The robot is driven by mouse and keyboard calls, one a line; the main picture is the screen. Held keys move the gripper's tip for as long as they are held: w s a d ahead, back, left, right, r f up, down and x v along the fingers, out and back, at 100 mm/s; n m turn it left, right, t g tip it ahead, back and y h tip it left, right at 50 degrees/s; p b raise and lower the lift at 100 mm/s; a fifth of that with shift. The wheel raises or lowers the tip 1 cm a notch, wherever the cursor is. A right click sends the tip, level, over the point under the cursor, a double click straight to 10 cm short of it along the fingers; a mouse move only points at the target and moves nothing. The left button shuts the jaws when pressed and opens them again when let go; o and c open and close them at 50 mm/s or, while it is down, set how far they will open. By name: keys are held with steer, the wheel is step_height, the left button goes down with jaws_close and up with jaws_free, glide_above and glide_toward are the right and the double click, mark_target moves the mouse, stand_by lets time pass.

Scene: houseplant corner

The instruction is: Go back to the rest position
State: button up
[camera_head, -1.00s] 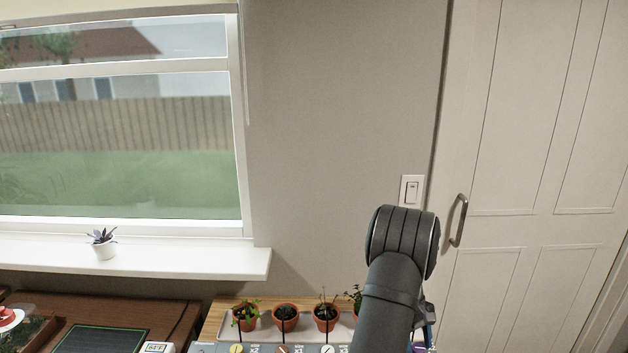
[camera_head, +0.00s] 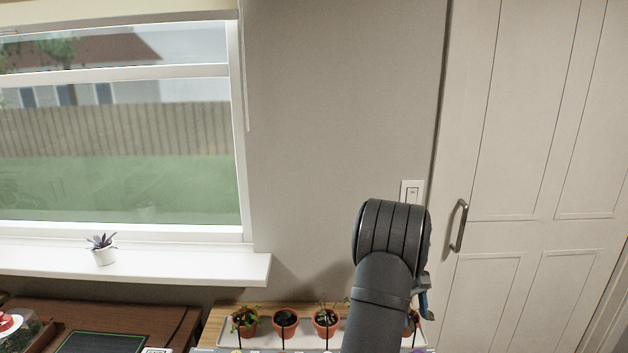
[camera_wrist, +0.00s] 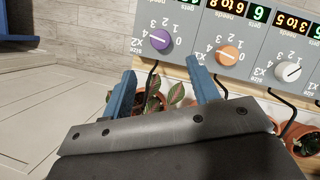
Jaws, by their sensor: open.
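My gripper shows in the wrist view (camera_wrist: 163,92) with its two blue fingers apart and nothing between them in grip. A potted plant with red-veined leaves (camera_wrist: 177,96) shows behind and between the fingers, apart from them as far as I can tell. In the head view my dark arm rises at the lower right of centre and hides most of the gripper; only a bit of blue shows at its right side.
Terracotta pots (camera_head: 285,320) stand in a row on a pale tray (camera_head: 262,340). Grey boxes with a purple knob (camera_wrist: 160,39), an orange knob (camera_wrist: 227,55) and a white knob (camera_wrist: 288,71) stand close by. A small white pot (camera_head: 104,256) sits on the windowsill (camera_head: 190,265). A door (camera_head: 540,180) is at right.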

glide_toward(420, 353)
steer(key=x, duration=0.8)
steer(key=shift+s+a+f, duration=0.1)
steer(key=shift+s+a, duration=0.05)
steer(key=shift+s, duration=0.15)
steer(key=shift+f+m, duration=0.15)
steer(key=shift+m, duration=0.35)
steer(key=m+y, duration=0.1)
steer(key=m, duration=0.2)
steer(key=shift+y, duration=0.3)
steer(key=m, duration=0.1)
steer(key=m+y, duration=0.1)
steer(key=m, duration=0.2)
steer(key=shift+d+m+y, duration=0.25)
steer(key=shift+m+y, duration=0.15)
steer(key=m+y, duration=0.1)
steer(key=m, duration=0.3)
steer(key=shift+d+t, duration=0.1)
steer(key=shift+t, duration=0.2)
steer(key=m+y, duration=0.1)
steer(key=m, duration=0.1)
steer(key=m+t, duration=0.1)
steer(key=m, duration=0.2)
steer(key=shift+s+t+y, duration=0.1)
steer(key=shift+t+y, duration=0.2)
steer(key=shift+y, duration=0.1)
stand_by(2.0)
